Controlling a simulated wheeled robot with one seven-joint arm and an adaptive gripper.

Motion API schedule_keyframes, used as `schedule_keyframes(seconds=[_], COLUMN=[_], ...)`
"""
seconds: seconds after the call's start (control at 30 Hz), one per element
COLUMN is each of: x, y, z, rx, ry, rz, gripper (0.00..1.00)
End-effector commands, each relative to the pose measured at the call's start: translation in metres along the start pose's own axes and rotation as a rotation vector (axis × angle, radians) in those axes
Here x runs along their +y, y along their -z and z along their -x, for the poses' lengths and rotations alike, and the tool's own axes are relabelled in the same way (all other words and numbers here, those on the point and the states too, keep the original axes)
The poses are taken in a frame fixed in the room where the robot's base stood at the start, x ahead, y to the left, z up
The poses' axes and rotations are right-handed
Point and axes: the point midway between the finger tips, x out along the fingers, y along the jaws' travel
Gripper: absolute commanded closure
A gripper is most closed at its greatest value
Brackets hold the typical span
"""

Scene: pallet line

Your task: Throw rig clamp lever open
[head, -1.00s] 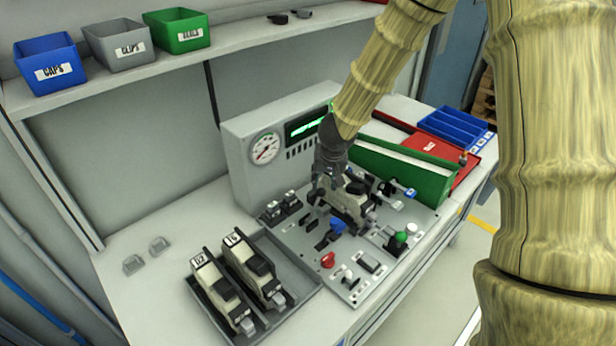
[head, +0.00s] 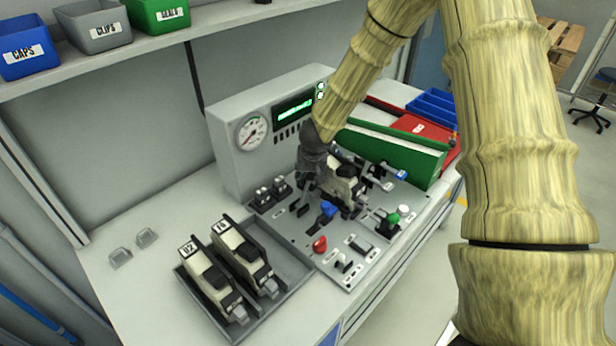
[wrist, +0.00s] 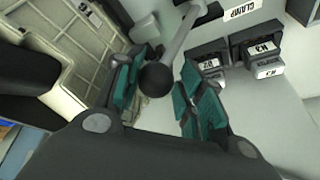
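The clamp lever (wrist: 178,38) is a light metal rod with a black ball knob, seen in the wrist view near a CLAMP label (wrist: 243,8). My gripper (wrist: 160,85) is open, with its teal-padded fingers on either side of the knob. Small gaps show between knob and pads. In the head view my gripper (head: 311,178) is at the rig panel (head: 298,228), just left of a beige and black unit (head: 344,187) seated in the rig. My gripper and arm hide the lever there.
A grey tray (head: 190,288) with two beige units lies left of the panel. A gauge and display box (head: 228,148) stands behind. A green sloped bin (head: 400,152) and red tray (head: 424,128) are to the right. Knobs and switches, including a red knob (head: 320,243), crowd the front.

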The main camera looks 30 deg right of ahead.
Motion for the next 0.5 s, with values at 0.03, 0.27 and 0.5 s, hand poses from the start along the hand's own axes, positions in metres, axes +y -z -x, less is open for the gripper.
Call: schedule_keyframes(seconds=[0.03,0.27,0.5], x=[0.0005,0.0022,0.0], y=[-0.0003,-0.0021,0.0008], z=[0.0016,0.0052,-0.0032], rx=[0.003,0.009,0.001], ry=[0.004,0.006,0.001], rz=[-0.001,-0.002,-0.001], gripper=[0.63,0.63,0.83])
